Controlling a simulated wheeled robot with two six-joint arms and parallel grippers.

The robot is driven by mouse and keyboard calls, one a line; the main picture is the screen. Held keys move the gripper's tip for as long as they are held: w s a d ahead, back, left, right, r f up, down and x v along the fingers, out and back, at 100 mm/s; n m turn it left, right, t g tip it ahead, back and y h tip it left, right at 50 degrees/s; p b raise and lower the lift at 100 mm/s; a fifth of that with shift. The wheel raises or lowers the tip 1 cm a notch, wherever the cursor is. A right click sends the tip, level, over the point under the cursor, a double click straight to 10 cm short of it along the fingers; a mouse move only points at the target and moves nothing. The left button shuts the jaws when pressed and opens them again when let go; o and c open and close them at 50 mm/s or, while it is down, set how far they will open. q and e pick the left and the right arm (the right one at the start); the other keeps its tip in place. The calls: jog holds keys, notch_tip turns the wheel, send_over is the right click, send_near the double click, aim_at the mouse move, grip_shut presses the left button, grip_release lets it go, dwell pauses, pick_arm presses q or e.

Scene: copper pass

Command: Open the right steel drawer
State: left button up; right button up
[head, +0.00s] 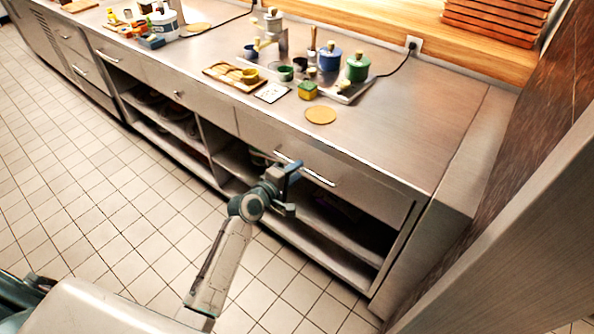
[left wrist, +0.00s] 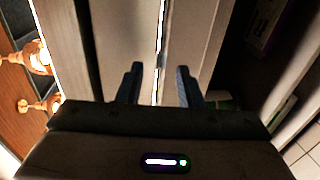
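The right steel drawer (head: 364,192) is a wide brushed-metal front under the counter's right end, and it looks shut. Its long thin bar handle (head: 319,177) runs along the front, its left part close behind my gripper. My left gripper (head: 290,184) is in front of this handle. In the left wrist view its two fingers (left wrist: 160,85) are apart, with the bright handle bar (left wrist: 161,35) running between them. I see a gap on each side, so the fingers do not grip it. My right gripper is not in view.
Open shelves (head: 325,240) lie below the drawer. The counter (head: 410,130) holds a blue canister (head: 330,60), a green canister (head: 357,68), a wooden tray (head: 216,70) and a round tan mat (head: 321,115). A wall panel stands at the right. The tiled floor (head: 100,190) is clear at left.

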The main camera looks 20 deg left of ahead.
pick_arm(q)
jog(key=shift+w+d+f, duration=0.15)
jog(key=shift+w+d, duration=0.05)
jog(key=shift+w, duration=0.3)
grip_shut()
jog(key=shift+s, duration=0.1)
